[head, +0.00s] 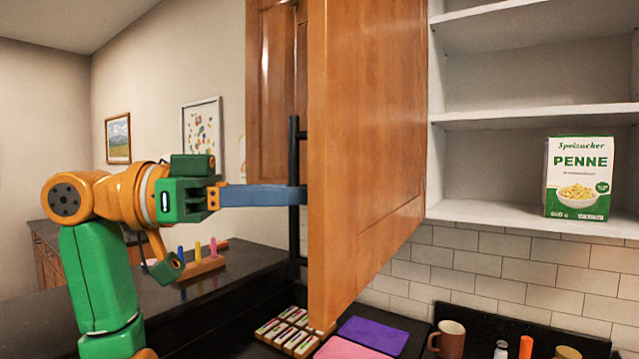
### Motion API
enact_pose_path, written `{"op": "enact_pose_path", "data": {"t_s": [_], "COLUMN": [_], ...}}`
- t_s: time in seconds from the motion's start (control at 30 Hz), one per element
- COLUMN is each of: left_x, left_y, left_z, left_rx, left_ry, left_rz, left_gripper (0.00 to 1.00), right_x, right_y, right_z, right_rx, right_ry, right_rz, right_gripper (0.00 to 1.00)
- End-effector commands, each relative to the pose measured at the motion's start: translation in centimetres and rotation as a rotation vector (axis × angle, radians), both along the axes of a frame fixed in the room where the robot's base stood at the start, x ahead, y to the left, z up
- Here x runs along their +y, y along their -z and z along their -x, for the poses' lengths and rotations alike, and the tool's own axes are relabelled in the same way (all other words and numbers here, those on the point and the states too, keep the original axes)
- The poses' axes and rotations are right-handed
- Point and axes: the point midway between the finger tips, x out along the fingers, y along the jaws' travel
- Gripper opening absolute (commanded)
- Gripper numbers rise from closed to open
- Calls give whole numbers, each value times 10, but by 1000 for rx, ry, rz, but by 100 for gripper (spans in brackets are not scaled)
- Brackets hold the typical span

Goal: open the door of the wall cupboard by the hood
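The wooden door (375,130) of the wall cupboard stands swung wide open, seen at a steep angle. Its black vertical bar handle (294,150) is on the left side of the door. My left gripper (297,195) reaches in from the left, and its blue fingers lie across the handle at mid-height. They show as one narrow band and look shut on the bar; the far finger is largely hidden. The open cupboard (490,118) shows white shelves, with a green and white penne box (578,179) on the lowest one. My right gripper is out of view.
Below is a dark counter (235,290) with a purple mat (374,335), a pink mat (345,349), small packets (290,330), a brown mug (449,339) and an orange-topped bottle (526,346). A peg toy (203,264) stands behind my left arm. The hood is not identifiable.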

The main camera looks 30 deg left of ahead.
Motion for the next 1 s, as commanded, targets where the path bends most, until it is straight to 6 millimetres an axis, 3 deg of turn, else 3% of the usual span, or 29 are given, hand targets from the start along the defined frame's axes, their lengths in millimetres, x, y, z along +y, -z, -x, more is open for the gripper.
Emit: {"op": "enact_pose_path", "data": {"t_s": [0.5,0.53,0.6,0.9,1.0], "left_x": [7,7,7,7,15], "left_y": [-2,-2,-2,-1,-1], "left_z": [0,0,0,0,7], "left_rx": [-6,-5,-5,-3,-3], "left_ry": [14,14,14,14,12], "left_rz": [5,5,4,3,5], "left_gripper": [0,23,42,44,44], "right_x": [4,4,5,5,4], "right_y": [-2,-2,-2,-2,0], "right_z": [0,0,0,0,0], "right_rx": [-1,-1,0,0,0], "right_ry": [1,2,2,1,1], "right_rz": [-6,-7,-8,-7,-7], "right_gripper": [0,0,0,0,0]}}
